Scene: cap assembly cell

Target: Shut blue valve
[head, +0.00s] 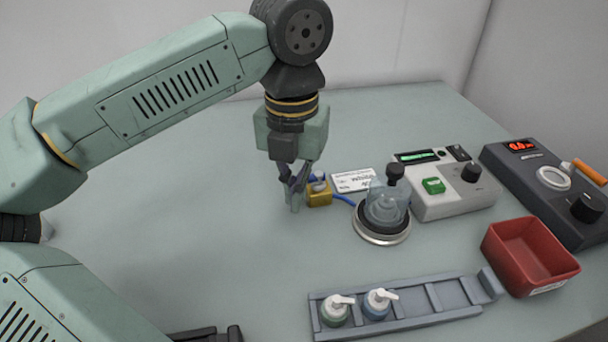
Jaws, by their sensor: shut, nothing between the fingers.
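The blue valve (317,176) is a small blue handle on top of a brass-yellow block (319,198), standing on the table left of the glass jar. My gripper (294,204) points down just left of the block in the picture. Its fingers are shut with nothing between them and partly overlap the valve's left side. I cannot tell whether they touch the handle, and the handle's exact angle is too small to make out. A short blue hose (344,200) runs from the block toward the jar base.
A glass jar (384,208) with a black knob stands on a round metal base. Behind it are a white label card (353,180) and a grey control box (447,204). A dark device, red bin (533,257) and rack with two pump bottles (335,310) stand right and front.

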